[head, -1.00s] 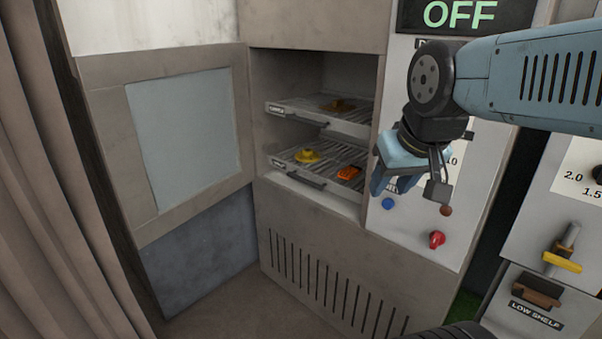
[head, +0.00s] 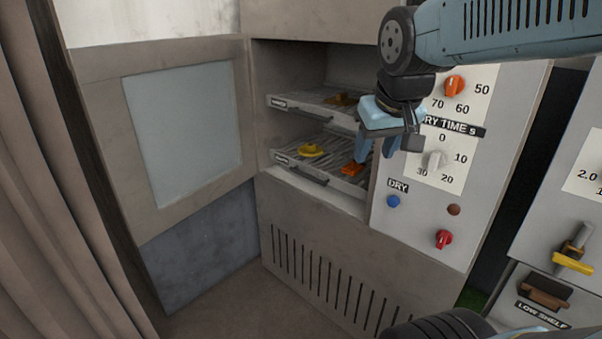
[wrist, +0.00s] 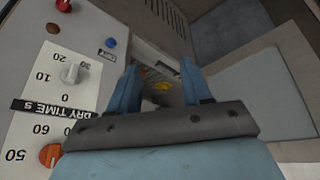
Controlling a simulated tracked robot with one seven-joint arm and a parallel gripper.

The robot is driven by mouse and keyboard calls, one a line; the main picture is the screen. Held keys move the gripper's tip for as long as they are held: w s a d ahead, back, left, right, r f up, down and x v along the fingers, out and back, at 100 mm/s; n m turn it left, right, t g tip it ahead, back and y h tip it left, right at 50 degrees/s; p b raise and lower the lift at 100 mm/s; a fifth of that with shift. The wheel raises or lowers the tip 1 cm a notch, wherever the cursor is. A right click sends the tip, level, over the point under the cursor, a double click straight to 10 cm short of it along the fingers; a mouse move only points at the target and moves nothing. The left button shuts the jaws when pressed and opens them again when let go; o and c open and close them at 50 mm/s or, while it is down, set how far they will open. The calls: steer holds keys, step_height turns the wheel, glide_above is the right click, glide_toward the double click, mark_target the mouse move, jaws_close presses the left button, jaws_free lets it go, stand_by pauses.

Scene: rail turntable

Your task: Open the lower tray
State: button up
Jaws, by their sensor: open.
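The lower tray (head: 330,174) is a wire rack inside the open cabinet, with a dark handle (head: 308,175) on its front edge. A yellow piece (head: 311,150) and an orange piece (head: 351,169) lie on it. The tray looks pushed in. My gripper (head: 374,155) is open and empty, pointing down in front of the right side of the cabinet opening, apart from the handle in the picture. In the wrist view the yellow piece (wrist: 163,86) shows between the open fingers (wrist: 160,85); the handle cannot be made out there.
An upper tray (head: 310,105) sits above the lower one. The cabinet door (head: 195,65) stands wide open at left. A control panel (head: 421,227) with knobs and a blue button (head: 394,201) is right of the opening. The floor before the cabinet is clear.

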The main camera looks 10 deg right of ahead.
steer(key=w+n+h, duration=0.1)
steer(key=w+n, duration=0.1)
steer(key=w, duration=1.5)
steer(key=n+g+h, duration=0.1)
steer(key=n+h, duration=0.3)
steer(key=n, duration=0.1)
glide_above(306, 174)
steer(key=s+a, duration=0.5)
steer(key=a, duration=0.2)
step_height(306, 174, down, 26)
steer(key=x, duration=1.3)
steer(key=shift+d+f, duration=0.1)
steer(key=shift+d, duration=0.15)
jaws_close()
